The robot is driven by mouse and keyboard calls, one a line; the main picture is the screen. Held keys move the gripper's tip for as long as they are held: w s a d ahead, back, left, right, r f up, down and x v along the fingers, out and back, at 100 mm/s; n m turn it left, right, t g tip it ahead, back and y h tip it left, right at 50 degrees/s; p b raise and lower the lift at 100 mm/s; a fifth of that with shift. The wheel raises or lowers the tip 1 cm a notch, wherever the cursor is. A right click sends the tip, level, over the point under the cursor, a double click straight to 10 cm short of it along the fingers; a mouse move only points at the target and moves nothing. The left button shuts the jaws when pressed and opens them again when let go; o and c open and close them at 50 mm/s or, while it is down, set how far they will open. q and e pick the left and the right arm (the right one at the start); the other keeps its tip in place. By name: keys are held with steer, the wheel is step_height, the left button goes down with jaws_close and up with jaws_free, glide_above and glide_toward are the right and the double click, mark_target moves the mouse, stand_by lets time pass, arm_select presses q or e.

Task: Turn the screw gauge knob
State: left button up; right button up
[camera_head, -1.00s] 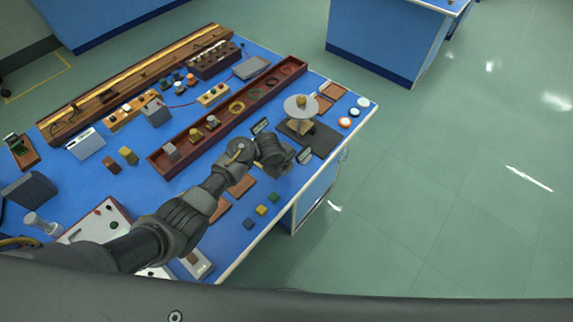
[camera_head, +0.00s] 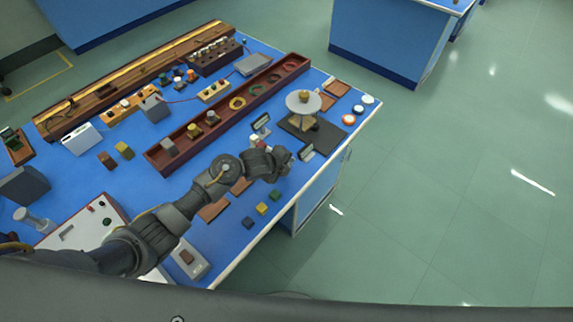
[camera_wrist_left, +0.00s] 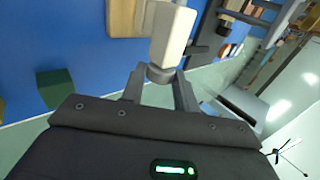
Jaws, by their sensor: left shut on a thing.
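In the left wrist view, a pale cream bar (camera_wrist_left: 173,35) ends in a grey round knob (camera_wrist_left: 160,73); I take these to be the screw gauge and its knob. My left gripper (camera_wrist_left: 160,83) has one finger on each side of the knob and is shut on it. In the head view my left gripper (camera_head: 283,163) is low over the right part of the blue bench, beside the dark board. My own arm and wrist hide most of the gauge there, so the knob cannot be made out. My right gripper is not in view.
A dark board (camera_head: 325,142) carries a round pale disc (camera_head: 303,101). Small upright plates (camera_head: 307,152) stand near the gripper. A long dark red tray (camera_head: 160,170) lies to the left. Small blocks (camera_head: 262,208) lie near the front edge, beyond which is floor.

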arm_select(q)
steer(key=shift+a+f, duration=0.1)
steer(key=o, duration=1)
steer(key=shift+w, duration=0.1)
steer(key=shift+c, duration=0.2)
steer(key=shift+s+r, duration=0.25)
steer(key=shift+r, duration=0.15)
steer(key=p+v, duration=0.1)
steer(key=v, duration=0.9)
steer(key=shift+p, duration=0.4)
steer(key=shift+a+f, duration=0.1)
steer(key=shift+a, duration=0.05)
